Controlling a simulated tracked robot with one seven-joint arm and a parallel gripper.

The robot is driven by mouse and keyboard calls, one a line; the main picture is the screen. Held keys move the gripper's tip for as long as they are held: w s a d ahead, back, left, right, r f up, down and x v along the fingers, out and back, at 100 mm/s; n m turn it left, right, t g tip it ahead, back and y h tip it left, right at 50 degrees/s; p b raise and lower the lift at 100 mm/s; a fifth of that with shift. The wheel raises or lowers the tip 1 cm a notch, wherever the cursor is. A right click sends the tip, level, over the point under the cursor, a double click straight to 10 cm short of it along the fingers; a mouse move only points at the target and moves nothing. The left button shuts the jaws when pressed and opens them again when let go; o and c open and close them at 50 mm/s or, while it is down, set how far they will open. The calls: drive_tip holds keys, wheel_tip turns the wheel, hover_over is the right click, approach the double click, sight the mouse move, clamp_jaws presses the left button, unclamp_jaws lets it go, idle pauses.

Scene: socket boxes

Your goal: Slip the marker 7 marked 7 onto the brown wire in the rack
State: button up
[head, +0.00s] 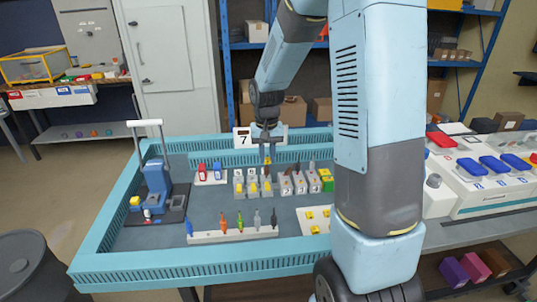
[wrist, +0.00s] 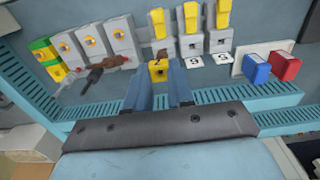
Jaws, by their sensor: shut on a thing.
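My gripper (wrist: 159,88) is shut on a small yellow marker (wrist: 158,72) with a dark hole in its face. Its number cannot be read. A small brown piece shows just beyond the marker in the wrist view; I cannot tell whether it touches it. In the head view my gripper (head: 267,160) is low over the grey marker stands. The pale rack (head: 233,236) stands nearer the front, apart from the gripper. It holds upright blue, orange-brown (head: 223,219), green, grey and black wires. Which is the brown wire is not certain; the orange-brown one looks closest.
A white card marked 7 (head: 245,139) stands behind the gripper. Grey socket boxes (head: 300,184) with leads stand to the right, beside a yellow-green one (head: 326,180). Red and blue pieces (head: 210,171) are at the left, with a blue press (head: 157,185) farther left. Teal ducts border the table.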

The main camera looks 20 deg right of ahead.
drive_tip(key=shift+f, duration=0.6)
idle(0.3)
drive_tip(key=o, duration=0.9)
drive_tip(key=shift+o, duration=0.3)
drive_tip(key=o, duration=0.3)
drive_tip(key=shift+r, duration=3.75)
